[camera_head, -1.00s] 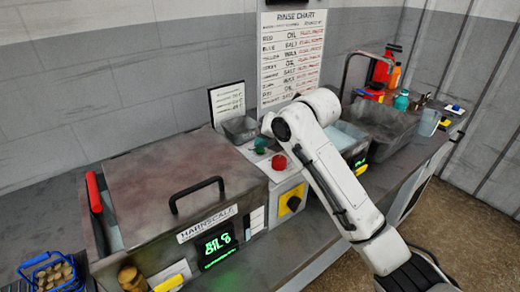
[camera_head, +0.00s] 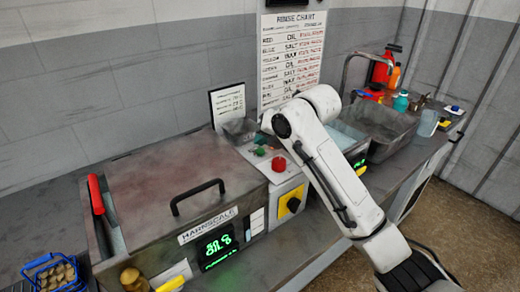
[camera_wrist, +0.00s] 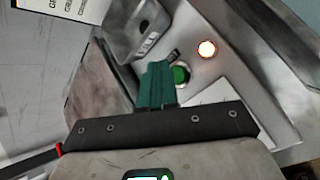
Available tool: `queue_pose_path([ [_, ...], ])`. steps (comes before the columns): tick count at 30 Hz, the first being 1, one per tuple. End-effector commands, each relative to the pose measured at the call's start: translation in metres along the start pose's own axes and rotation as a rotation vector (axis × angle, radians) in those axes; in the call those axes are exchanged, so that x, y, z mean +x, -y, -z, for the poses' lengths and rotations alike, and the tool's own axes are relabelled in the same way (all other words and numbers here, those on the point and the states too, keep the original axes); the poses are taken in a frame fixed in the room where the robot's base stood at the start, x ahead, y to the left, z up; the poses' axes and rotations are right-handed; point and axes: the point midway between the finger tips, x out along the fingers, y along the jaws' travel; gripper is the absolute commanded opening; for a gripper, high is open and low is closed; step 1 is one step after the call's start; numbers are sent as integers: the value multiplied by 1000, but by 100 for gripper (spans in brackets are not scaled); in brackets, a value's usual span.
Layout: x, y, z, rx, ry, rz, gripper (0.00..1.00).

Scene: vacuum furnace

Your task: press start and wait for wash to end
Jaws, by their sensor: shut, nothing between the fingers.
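The washer (camera_head: 155,180), labelled Harnscale, stands on the bench with its lid down. Its display (camera_head: 217,243) is lit with green characters, which are too blurred to read. A green button (camera_head: 260,151) sits on the control panel right of the lid, and it also shows in the wrist view (camera_wrist: 182,74). My gripper (camera_wrist: 155,85) has its teal fingers together with nothing between them. In the wrist view the fingertips overlap the area just left of the green button. I cannot tell whether they touch it.
A red dome (camera_head: 279,164) and a yellow panel with a black knob (camera_head: 292,204) are near the button. A blue basket (camera_head: 52,272) is at the lower left, and a grey sink (camera_head: 385,130) is at the right.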

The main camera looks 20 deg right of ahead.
Motion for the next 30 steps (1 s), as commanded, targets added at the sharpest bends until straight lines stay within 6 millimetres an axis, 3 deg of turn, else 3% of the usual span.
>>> queue_pose_path([
  [8, -5, -4, -4, 0, 1, 0, 0],
  [22, -34, -24, -24, 0, 1, 0, 0],
  [30, -35, -25, -25, 0, 0, 0, 0],
])
